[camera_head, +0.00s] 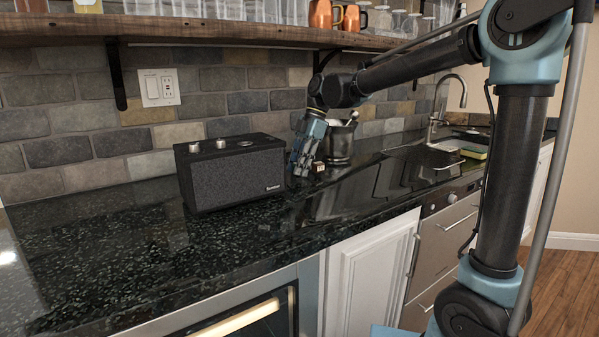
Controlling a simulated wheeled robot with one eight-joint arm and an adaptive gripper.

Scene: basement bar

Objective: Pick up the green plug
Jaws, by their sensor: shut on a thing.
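My gripper (300,162) is low over the black stone counter, just right of the black speaker (232,172) and in front of the metal pot (340,141). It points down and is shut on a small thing. Its fingers hide most of what is between them, and I cannot make out its colour or shape. I cannot pick out a green plug anywhere in this view. A small tan and dark block-like thing (319,167) shows close to the right of the fingers. I cannot tell whether they touch it.
The counter (110,245) is clear at the left and front. A wooden shelf (200,33) with mugs and glasses hangs above. A sink with a tall faucet (437,112) is at the right. A wall outlet (160,87) is on the brick wall.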

